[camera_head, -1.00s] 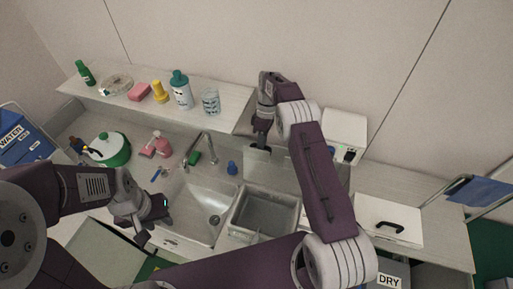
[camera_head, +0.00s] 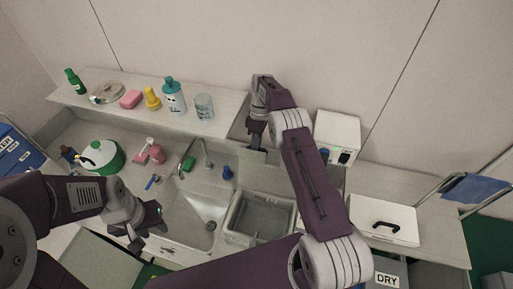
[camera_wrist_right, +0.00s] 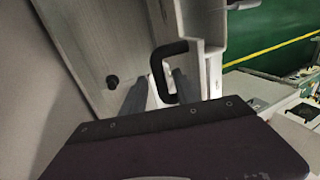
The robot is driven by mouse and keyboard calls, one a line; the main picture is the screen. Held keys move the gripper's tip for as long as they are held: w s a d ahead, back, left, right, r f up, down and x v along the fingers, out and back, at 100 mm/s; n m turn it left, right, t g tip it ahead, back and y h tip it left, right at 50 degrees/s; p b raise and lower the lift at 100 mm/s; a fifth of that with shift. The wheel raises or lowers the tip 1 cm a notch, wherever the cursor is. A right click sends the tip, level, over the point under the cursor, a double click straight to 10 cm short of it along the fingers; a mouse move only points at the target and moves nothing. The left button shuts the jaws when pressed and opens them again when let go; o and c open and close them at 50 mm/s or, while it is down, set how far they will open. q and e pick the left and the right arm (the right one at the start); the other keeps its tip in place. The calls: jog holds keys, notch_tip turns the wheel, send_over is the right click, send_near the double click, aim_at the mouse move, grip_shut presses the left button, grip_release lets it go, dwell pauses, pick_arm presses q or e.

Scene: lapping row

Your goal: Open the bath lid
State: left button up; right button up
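A grey open-topped tub (camera_head: 262,216) is set in the counter right of the sink; I take it for the bath. A pale upright panel (camera_head: 252,155) behind it looks like its raised lid, though my right arm partly hides it. In the right wrist view a black D-shaped handle (camera_wrist_right: 156,72) lies at the two fingers (camera_wrist_right: 160,92), which stand apart with a gap between; a firm hold does not show. My left gripper (camera_head: 148,232) hangs over the sink's front left; its finger gap is unclear.
A white box with knobs (camera_head: 337,135) stands right of my right arm. A white box with a black handle (camera_head: 383,222) sits at the right. Several bottles and a glass (camera_head: 204,106) line the shelf (camera_head: 222,122). A faucet (camera_head: 196,152) rises behind the sink (camera_head: 190,212).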

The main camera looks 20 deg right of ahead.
jog(key=shift+r+b, duration=0.15)
jog(key=shift+b, duration=0.15)
notch_tip(320, 180, up, 2)
jog(key=shift+r+b, duration=0.25)
jog(key=shift+b, duration=0.35)
jog(key=r+b, duration=0.1)
jog(key=s+d+b, duration=0.1)
jog(key=b, duration=0.1)
jog(key=shift+s+d+r, duration=0.15)
jog(key=shift+s+r, duration=0.05)
jog(key=shift+r, duration=0.2)
jog(key=s+d+r+b, duration=0.4)
jog(key=s+d+r, duration=0.2)
jog(key=s, duration=0.1)
jog(key=shift+s+r, duration=0.15)
jog(key=shift+s, duration=0.15)
jog(key=shift+d, duration=0.1)
